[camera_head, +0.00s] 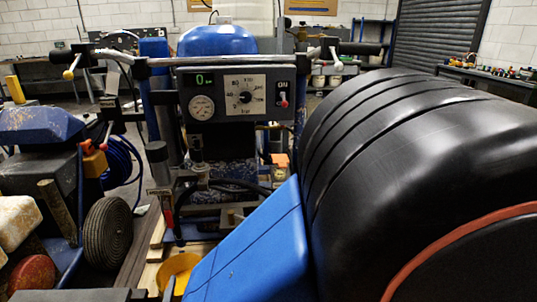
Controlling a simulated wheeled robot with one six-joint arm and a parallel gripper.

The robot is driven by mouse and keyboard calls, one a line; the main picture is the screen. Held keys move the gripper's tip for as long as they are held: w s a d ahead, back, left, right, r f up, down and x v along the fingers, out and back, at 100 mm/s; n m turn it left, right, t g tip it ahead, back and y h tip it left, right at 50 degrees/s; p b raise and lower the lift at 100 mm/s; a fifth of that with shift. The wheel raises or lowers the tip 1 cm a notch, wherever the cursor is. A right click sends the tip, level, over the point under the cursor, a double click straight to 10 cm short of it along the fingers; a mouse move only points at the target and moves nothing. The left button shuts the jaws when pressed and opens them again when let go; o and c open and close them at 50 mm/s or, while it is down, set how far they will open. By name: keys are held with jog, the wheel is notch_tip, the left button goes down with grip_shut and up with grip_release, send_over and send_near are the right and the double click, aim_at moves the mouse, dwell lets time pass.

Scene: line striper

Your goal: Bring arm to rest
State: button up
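My arm fills the right and lower middle of the head view, very close to the camera, as a large black rounded part and a blue link. My gripper is not in view, so whether it is open or holds anything does not show. Behind the arm stands the line striper, with a dark control panel (223,122) under its handlebar (185,61). The panel has a green display (203,79), a round pressure gauge (201,107), a white-faced dial (245,97) and a toggle switch (283,98). My arm hides what lies at the lower right.
At the left stands a blue-topped machine (38,125) with a dark wheel (107,232). A yellow container (178,270) is low in front. A cluttered workbench (492,84) and a roller shutter (432,35) are at the back right. Some open floor shows at the back left.

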jog(key=w+d+r+g+y, duration=0.3)
jog(key=w+r+g, duration=0.15)
jog(key=w, duration=0.75)
jog(key=w+d+r+n+g, duration=0.1)
jog(key=d+r, duration=0.2)
jog(key=d, duration=0.6)
jog(key=w+d+r+g, duration=0.15)
jog(key=d+r, duration=0.25)
jog(key=d, duration=0.5)
jog(key=s+d+f+g+h, duration=0.1)
jog(key=s+d+h, duration=0.1)
jog(key=s+d, duration=0.4)
jog(key=s+d+f+m+g+h, duration=0.1)
jog(key=s+d, duration=0.5)
jog(key=d, duration=0.6)
jog(key=s+d+m+g+h, duration=0.1)
jog(key=s+d+g+h, duration=0.1)
jog(key=s+d, duration=0.4)
jog(key=d, duration=0.4)
jog(key=shift+f+g+h, duration=0.3)
jog(key=shift+f+h, duration=0.1)
jog(key=shift+w, duration=0.15)
jog(key=shift+c, duration=0.3)
